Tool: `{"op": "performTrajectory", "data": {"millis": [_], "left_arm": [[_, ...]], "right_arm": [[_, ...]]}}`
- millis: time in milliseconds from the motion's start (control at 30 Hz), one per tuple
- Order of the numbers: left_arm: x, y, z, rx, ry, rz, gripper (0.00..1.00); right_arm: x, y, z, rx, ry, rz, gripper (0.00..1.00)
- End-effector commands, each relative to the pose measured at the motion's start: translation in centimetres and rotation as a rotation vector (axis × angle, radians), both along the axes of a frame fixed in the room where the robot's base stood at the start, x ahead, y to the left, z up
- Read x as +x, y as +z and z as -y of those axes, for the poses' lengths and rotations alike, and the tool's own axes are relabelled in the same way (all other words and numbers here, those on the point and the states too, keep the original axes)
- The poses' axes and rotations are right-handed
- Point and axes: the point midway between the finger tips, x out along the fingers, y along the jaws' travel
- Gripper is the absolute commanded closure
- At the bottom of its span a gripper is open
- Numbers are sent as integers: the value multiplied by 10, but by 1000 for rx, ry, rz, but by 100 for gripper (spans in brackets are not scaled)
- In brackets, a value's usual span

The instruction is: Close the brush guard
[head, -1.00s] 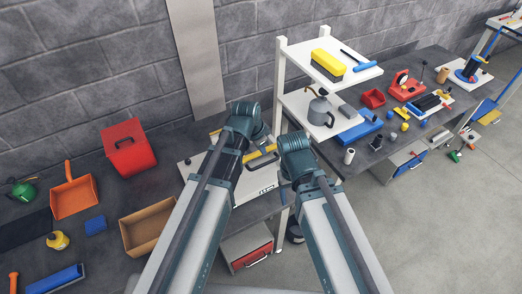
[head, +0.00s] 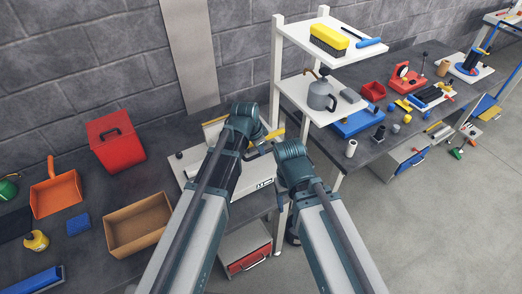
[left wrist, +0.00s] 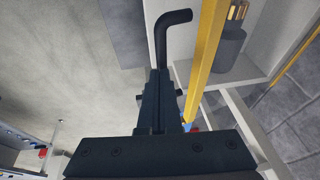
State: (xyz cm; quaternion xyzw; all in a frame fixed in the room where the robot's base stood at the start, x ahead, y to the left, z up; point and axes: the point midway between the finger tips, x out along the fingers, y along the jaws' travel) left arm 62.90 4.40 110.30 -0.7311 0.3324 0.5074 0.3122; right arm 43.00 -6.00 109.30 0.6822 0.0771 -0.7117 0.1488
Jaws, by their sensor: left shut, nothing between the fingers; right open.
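A long yellow bar, which may be part of the brush guard, runs upright beside my left fingers in the left wrist view (left wrist: 206,55). In the head view a short stretch of yellow bar (head: 273,134) shows between my two wrists. A dark bent rod (left wrist: 162,38) stands just beyond my left fingertips; I cannot tell whether they touch it. My left gripper (left wrist: 158,88) is shut and empty. In the head view my left gripper (head: 256,138) is over the white station base (head: 250,183). My right gripper (head: 288,158) is open, close on the right. My wrists hide most of the station.
A white shelf rack (head: 277,85) stands right of my wrists, holding a yellow brush (head: 328,37) and a grey can (head: 321,95). A cardboard box (head: 137,225) and a red bin (head: 116,142) are on the left. Beyond my left fingers is a dark cylinder (left wrist: 230,48).

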Motion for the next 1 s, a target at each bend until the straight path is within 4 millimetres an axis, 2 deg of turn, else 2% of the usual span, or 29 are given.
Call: {"op": "performTrajectory", "data": {"millis": [233, 700, 1000], "left_arm": [[-1, -4, 0, 4, 0, 5, 100], [-8, -71, 5, 75, 0, 112, 100], [-9, -83, 5, 75, 1, 107, 100]], "right_arm": [[0, -4, 0, 0, 1, 0, 35], [0, -77, 0, -2, 11, -1, 35], [0, -88, 0, -2, 11, -1, 35]]}}
